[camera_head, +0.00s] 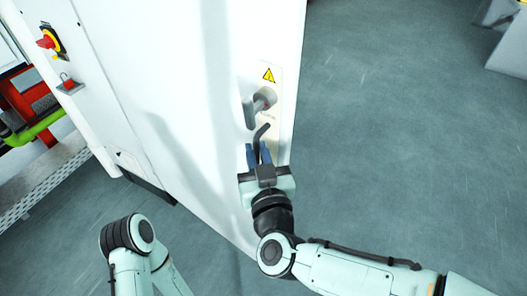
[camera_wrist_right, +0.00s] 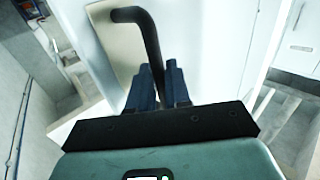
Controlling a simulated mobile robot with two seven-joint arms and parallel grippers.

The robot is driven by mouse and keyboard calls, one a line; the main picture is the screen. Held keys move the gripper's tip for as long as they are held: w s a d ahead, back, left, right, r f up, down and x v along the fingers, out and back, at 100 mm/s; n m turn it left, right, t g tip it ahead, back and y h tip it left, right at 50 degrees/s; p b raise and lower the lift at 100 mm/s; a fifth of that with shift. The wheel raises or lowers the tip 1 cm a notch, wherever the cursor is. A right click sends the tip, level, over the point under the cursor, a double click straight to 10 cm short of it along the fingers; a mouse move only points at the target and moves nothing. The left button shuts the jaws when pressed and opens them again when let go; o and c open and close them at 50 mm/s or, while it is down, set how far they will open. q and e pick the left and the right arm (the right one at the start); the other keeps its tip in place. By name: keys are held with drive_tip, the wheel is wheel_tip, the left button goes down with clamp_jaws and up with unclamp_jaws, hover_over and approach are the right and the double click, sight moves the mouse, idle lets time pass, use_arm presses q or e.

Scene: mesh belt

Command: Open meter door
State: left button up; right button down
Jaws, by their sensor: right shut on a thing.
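The meter door appears to be the tall white cabinet panel (camera_head: 200,75); I cannot tell whether it stands ajar. A black bent handle (camera_head: 261,132) sits low on a pale plate near the panel's right edge. My right gripper (camera_head: 259,154) is shut on the handle, its blue fingers on either side of the lower bar. The wrist view shows the handle (camera_wrist_right: 148,40) running down between the fingers (camera_wrist_right: 157,75). My left arm shows at the lower left of the head view; its gripper is out of view.
A grey cylindrical fitting (camera_head: 263,100) and a yellow warning sign (camera_head: 268,74) are above the handle. A red and yellow switch (camera_head: 49,41) is at upper left, above a mesh walkway (camera_head: 45,185).

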use_arm(q)
drive_tip(key=shift+s+a, duration=0.25)
drive_tip(key=shift+s, duration=0.05)
use_arm(e)
drive_tip(key=shift+s+a+r, duration=0.15)
drive_tip(key=shift+s+a, duration=0.35)
drive_tip(key=shift+a, duration=0.05)
drive_tip(key=c, duration=1.3)
unclamp_jaws()
use_arm(q)
drive_tip(key=shift+w+a, duration=0.1)
use_arm(e)
drive_tip(key=shift+w+a, duration=0.1)
drive_tip(key=shift+w, duration=0.1)
use_arm(q)
drive_tip(key=shift+f, duration=0.1)
use_arm(e)
drive_tip(key=v, duration=1.3)
drive_tip(key=shift+s+d, duration=0.2)
drive_tip(key=shift+s, duration=0.05)
